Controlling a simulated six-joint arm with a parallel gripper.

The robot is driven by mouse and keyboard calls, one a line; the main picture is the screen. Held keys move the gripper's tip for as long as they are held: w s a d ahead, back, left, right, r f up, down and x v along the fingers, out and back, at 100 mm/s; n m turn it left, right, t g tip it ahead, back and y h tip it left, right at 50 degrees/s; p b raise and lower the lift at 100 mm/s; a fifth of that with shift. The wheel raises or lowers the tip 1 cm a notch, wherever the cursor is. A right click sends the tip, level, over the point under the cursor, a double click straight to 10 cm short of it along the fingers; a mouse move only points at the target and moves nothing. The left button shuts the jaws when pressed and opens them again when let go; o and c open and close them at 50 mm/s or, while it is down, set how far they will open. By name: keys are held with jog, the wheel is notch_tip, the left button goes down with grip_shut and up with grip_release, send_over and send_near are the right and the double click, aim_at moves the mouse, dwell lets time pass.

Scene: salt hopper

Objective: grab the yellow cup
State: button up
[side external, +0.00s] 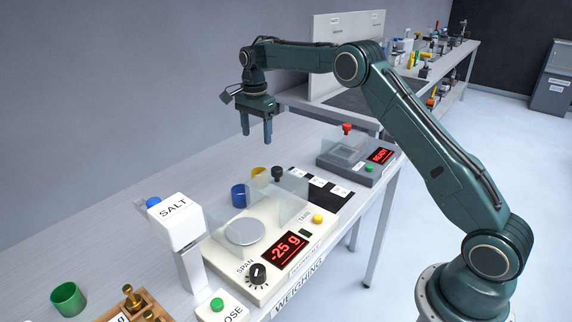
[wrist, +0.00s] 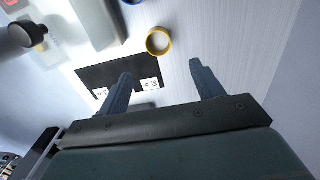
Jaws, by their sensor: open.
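The yellow cup (side external: 259,174) stands on the bench behind the weighing scale, partly hidden by the scale's clear shield in the side view. In the wrist view the yellow cup (wrist: 159,41) shows from above as a ring, beyond my fingertips and between their lines. My gripper (side external: 256,139) points down, open and empty, well above the bench. In the wrist view my gripper's two fingers (wrist: 161,74) are spread apart, with nothing between them.
A blue cup (side external: 239,195) stands close to the yellow cup. A green cup (side external: 68,299) stands at front left.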

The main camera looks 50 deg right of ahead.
send_over(259, 171)
jog(key=s+a, duration=0.1)
jog(key=shift+s+a+f, duration=0.1)
jog(key=shift+f, duration=2.05)
jog(key=shift+s+a+f, duration=0.1)
jog(key=shift+f, duration=2.05)
jog(key=shift+f, duration=0.1)
jog(key=shift+s+f, duration=0.1)
jog(key=shift+f, duration=2.4)
jog(key=shift+c, duration=0.5)
jog(key=c, duration=1)
